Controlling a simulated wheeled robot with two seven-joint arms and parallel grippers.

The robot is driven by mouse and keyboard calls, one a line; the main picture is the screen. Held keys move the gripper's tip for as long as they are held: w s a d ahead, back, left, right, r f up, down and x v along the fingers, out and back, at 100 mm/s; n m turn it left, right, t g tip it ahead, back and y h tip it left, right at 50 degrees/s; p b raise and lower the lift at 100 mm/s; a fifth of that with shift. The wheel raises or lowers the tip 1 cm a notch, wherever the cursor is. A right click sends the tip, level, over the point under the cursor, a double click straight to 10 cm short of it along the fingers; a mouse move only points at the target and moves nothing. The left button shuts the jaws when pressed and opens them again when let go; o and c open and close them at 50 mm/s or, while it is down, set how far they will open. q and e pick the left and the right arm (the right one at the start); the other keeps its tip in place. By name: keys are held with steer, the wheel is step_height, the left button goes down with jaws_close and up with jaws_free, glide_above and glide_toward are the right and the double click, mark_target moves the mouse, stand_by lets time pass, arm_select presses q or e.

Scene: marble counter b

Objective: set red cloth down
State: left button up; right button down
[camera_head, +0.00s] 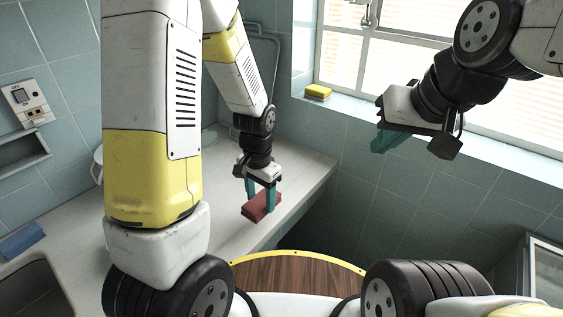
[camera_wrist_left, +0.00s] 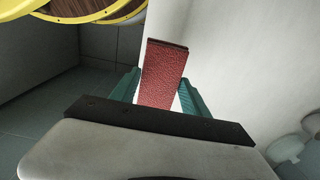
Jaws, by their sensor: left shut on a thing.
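The red cloth (camera_head: 257,209) looks like a flat, folded red block. It is at the counter's edge in the head view, and whether it touches the counter I cannot tell. My left gripper (camera_head: 260,199) points down with its teal fingers on either side of the cloth and is shut on it. In the left wrist view the textured red cloth (camera_wrist_left: 163,75) stands out between the teal fingers (camera_wrist_left: 158,97). My right gripper (camera_head: 392,138) is raised in front of the tiled wall below the window, away from the cloth. Its finger gap is not clearly shown.
The pale counter (camera_head: 300,176) runs along the wall with bare room around the cloth. A yellow sponge (camera_head: 318,91) lies on the window sill. A blue cloth (camera_head: 21,241) lies near the sink (camera_head: 35,290) at the left. The floor drops off right of the counter.

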arm_select(q)
steer(key=w, duration=0.5)
steer(key=w+a+f, duration=0.1)
steer(key=w, duration=0.9)
steer(key=shift+a+f, duration=0.2)
steer(key=shift+a, duration=0.2)
steer(key=shift+f, duration=1.8)
steer(key=o, duration=1.1)
steer(key=shift+f, duration=0.15)
steer(key=shift+o, duration=0.6)
